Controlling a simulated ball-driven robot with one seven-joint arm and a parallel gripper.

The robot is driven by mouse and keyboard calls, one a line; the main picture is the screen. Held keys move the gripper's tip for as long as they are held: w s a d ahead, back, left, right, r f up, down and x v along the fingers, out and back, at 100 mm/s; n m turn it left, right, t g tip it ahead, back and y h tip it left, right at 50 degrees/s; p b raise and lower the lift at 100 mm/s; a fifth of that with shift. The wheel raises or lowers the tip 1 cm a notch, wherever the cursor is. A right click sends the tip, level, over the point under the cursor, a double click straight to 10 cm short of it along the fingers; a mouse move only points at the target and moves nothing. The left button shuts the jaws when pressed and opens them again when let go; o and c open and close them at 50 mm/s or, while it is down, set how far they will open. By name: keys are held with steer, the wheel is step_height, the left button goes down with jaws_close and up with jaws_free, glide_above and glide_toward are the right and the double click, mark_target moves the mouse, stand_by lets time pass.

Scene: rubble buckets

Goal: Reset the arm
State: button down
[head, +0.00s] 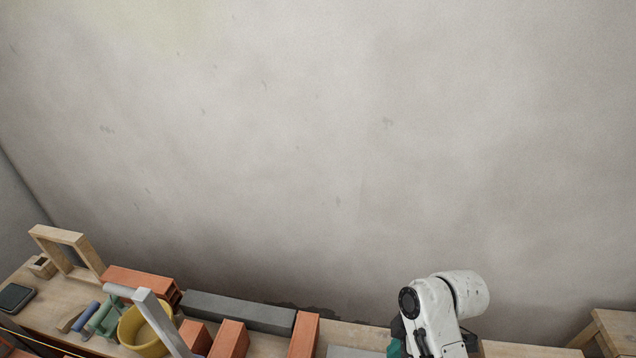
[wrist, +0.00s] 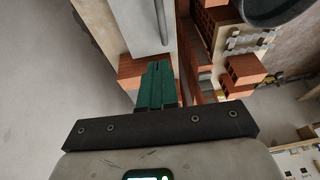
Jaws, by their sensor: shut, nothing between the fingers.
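My white arm (head: 440,312) rises at the lower right of the head view, in front of the wall. A small green part of my gripper shows beside it at the bottom edge, mostly cut off. In the wrist view my gripper (wrist: 159,66) has its green fingers together, with nothing between them. An orange-red brick (wrist: 127,68) shows just left of the fingertips; I cannot tell whether they touch.
In the head view a wooden bench carries a yellow bucket (head: 146,330), a grey beam (head: 238,311), several orange bricks (head: 229,340) and a wooden frame (head: 72,246) at left. A wooden piece (head: 612,328) stands at right. The wall above is bare.

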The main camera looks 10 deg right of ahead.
steer(key=s+d+f+m+h, duration=0.1)
steer(key=s+d+m, duration=0.1)
steer(key=s+m, duration=0.3)
steer(key=s+d+f+m+h+b, duration=0.1)
steer(key=s+m, duration=0.4)
steer(key=s, duration=0.5)
steer(key=s+d+f+m+h+b, duration=0.1)
steer(key=s+d+m, duration=0.3)
steer(key=s, duration=0.4)
steer(key=shift+f+m+h, duration=0.3)
steer(key=shift+f+m, duration=0.4)
steer(key=shift+f, duration=0.1)
